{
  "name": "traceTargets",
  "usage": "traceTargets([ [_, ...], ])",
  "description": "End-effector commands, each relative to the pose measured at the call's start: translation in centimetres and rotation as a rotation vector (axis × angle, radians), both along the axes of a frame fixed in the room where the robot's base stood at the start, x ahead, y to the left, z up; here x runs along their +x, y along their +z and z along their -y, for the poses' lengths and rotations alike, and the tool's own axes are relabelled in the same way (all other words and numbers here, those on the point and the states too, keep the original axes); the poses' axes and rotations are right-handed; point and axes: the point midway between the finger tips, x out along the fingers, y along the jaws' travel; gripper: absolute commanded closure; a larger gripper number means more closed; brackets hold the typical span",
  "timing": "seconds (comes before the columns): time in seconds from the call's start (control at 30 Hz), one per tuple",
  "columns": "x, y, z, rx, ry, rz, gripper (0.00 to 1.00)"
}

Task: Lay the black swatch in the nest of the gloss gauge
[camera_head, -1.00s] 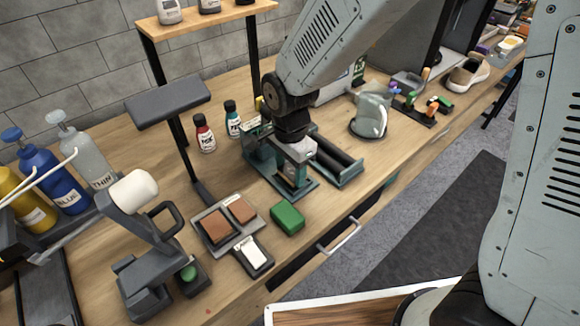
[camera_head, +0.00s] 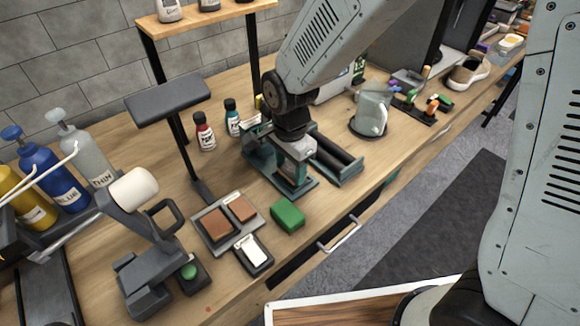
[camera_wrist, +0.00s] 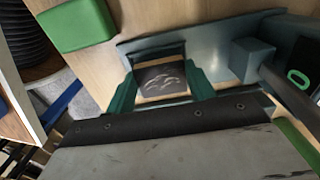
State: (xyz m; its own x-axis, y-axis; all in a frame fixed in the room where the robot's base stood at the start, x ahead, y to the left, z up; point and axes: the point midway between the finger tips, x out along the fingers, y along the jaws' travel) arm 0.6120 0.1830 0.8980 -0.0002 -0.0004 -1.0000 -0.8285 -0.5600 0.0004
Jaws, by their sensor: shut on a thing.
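My gripper (camera_wrist: 161,88) shows in the wrist view with its two teal fingers on either side of a dark square with pale streaks, which looks like the black swatch (camera_wrist: 162,79). It is shut on it. In the head view my gripper (camera_head: 294,172) points down at a teal frame (camera_head: 313,186) with dark rollers; its fingers hide the swatch there. The teal frame also shows in the wrist view (camera_wrist: 222,43), just behind the swatch. I cannot tell for sure whether this frame is the gloss gauge, or whether the swatch touches it.
A green block (camera_head: 287,215) lies just in front of the frame. Left of it are a grey tray (camera_head: 236,237) with two brown pads and a dark piece with a white face (camera_head: 253,254). Small bottles (camera_head: 204,133) stand behind. A clear cup (camera_head: 370,113) stands to the right.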

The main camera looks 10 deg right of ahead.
Motion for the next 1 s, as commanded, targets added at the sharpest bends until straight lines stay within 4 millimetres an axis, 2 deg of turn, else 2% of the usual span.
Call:
traceTargets([
  [0.17,0.0,0.0,0.0,0.0,0.0,0.0,0.68],
  [0.2,0.0,0.0,0.0,0.0,0.0,0.0,0.41],
  [0.27,0.0,0.0,0.0,0.0,0.0,0.0,0.24],
  [0.3,0.0,0.0,0.0,0.0,0.0,0.0,0.21],
  [0.63,0.0,0.6,0.0,0.001,0.0,0.001,0.21],
  [1.0,0.1,6.4,0.0,0.002,0.0,0.003,0.21],
])
